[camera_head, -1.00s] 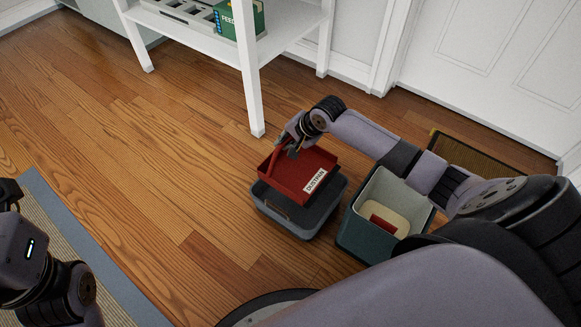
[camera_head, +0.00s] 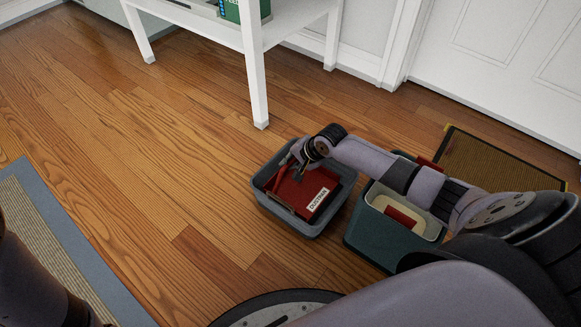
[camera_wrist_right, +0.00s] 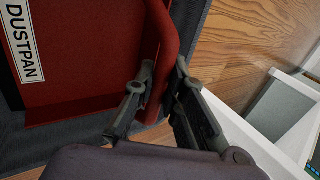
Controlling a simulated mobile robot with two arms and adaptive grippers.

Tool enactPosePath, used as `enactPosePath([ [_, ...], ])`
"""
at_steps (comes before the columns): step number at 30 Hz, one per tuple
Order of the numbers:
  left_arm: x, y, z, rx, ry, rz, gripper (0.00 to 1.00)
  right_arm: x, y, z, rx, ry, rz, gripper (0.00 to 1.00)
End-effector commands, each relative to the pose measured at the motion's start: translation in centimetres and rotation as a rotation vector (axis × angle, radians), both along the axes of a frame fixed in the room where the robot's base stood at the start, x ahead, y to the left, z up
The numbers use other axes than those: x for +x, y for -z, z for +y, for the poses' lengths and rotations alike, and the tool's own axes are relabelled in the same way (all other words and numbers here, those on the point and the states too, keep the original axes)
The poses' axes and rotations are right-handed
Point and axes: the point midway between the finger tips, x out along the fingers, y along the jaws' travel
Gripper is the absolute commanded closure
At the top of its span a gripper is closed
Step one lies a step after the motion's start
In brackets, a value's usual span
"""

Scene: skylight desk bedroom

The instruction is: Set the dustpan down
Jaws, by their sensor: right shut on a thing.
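The red dustpan (camera_head: 303,194), with a white "DUSTPAN" label, is inside the grey tub (camera_head: 284,220) on the floor. Its pan sits below the tub's rim; whether it touches the bottom is hard to tell. My right gripper (camera_head: 297,171) is shut on the dustpan's red handle at the tub's far-left side. The wrist view shows the handle (camera_wrist_right: 169,45) at the fingers of my right gripper (camera_wrist_right: 158,98), with the dustpan's pan (camera_wrist_right: 95,60) to the left. Part of my left arm shows at the lower left, but its gripper is out of view.
A teal bin (camera_head: 370,244) with a pale inside and a red item stands right of the tub, under my right arm. A brown mat (camera_head: 498,165) lies by the white door. A white table leg (camera_head: 256,90) stands behind the tub.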

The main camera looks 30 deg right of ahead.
Motion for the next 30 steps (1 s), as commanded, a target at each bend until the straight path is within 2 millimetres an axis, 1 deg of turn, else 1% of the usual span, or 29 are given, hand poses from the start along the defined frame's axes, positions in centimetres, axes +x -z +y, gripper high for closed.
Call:
enactPosePath([
  [1, -0.32, 0.17, -0.02, 0.0, 0.0, -0.01, 0.6, 0.09, 0.52, -0.01, 0.0, 0.001, -0.002, 1.0],
  [2, -0.4, 0.09, -0.03, 0.001, 0.0, -0.012, 0.6, 0.09, 0.59, -0.02, 0.0, 0.001, -0.002, 1.0],
  [12, -0.41, -0.17, -0.04, 0.001, -0.001, -0.012, 0.6, 0.07, 0.62, 0.01, 0.001, 0.001, -0.002, 1.0],
  [13, -0.4, -0.13, -0.04, 0.001, -0.001, -0.012, 0.6, 0.02, 0.66, 0.0, 0.0, 0.0, 0.0, 0.86],
  [21, -0.39, -0.12, -0.06, 0.002, 0.0, -0.012, 0.6, 0.03, 0.65, -0.01, 0.0, 0.0, -0.001, 0.68],
  [30, -0.38, -0.1, -0.07, 0.002, 0.0, -0.012, 0.6, 0.03, 0.59, -0.02, 0.0, 0.0, -0.001, 0.68],
])
